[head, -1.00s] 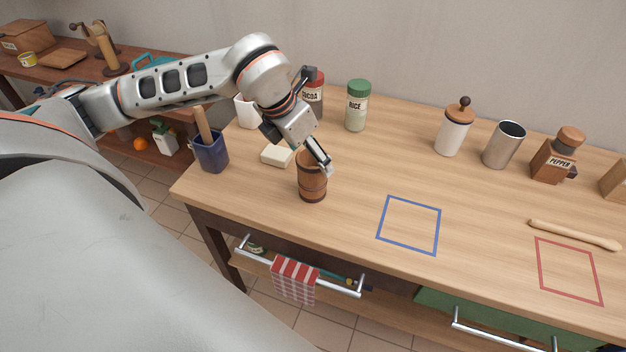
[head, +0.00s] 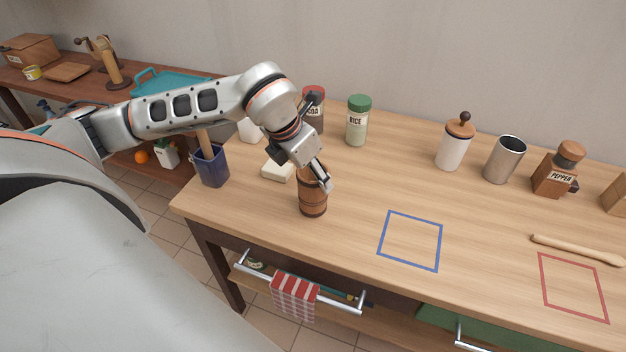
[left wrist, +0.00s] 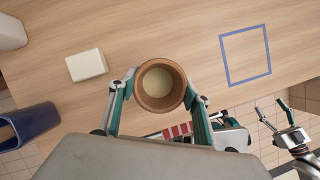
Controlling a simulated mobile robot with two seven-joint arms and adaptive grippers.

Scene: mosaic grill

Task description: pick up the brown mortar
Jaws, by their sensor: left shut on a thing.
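The brown mortar (head: 312,202) is a banded wooden cup standing upright near the left end of the wooden table. From above, the left wrist view shows its brown rim and pale inside (left wrist: 158,82). My left gripper (head: 322,182) comes down on it from behind and is shut on it, one finger on each side in the left wrist view (left wrist: 160,98). The mortar appears to rest on the tabletop. Part of its upper side is hidden by the gripper. My right gripper (left wrist: 272,112) shows at the right of the left wrist view, apart from everything, with its fingers spread.
A cream block (head: 277,172) and a blue holder (head: 212,168) stand left of the mortar. A green-lidded rice jar (head: 357,122) stands behind. A blue square outline (head: 384,236) lies on clear table to the right. A checked towel (head: 294,297) hangs in front.

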